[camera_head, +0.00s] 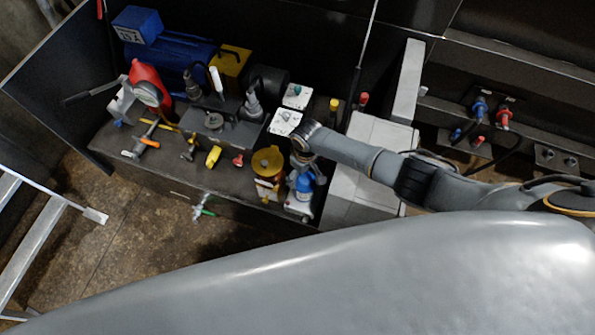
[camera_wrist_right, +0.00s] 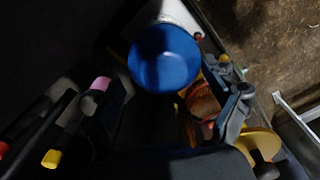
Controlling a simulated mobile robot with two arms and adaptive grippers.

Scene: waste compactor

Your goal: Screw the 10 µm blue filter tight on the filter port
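The blue filter (camera_head: 304,184) stands at the front right end of the dark bench, with a white part below it. In the right wrist view its round blue top (camera_wrist_right: 165,58) faces the camera. My right gripper (camera_head: 303,166) is just above and around the filter's upper end. In the wrist view its fingers are spread, one on each side, with a visible gap between the filter and the right-hand finger. Contact on the other side is unclear. The filter port and its thread are hidden from view, so seating cannot be judged. My left gripper is not in view.
A yellow round cap (camera_head: 267,160) sits close left of the filter. White boxes (camera_head: 287,122) lie behind, and a pale grey block (camera_head: 368,140) stands to the right under my arm.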

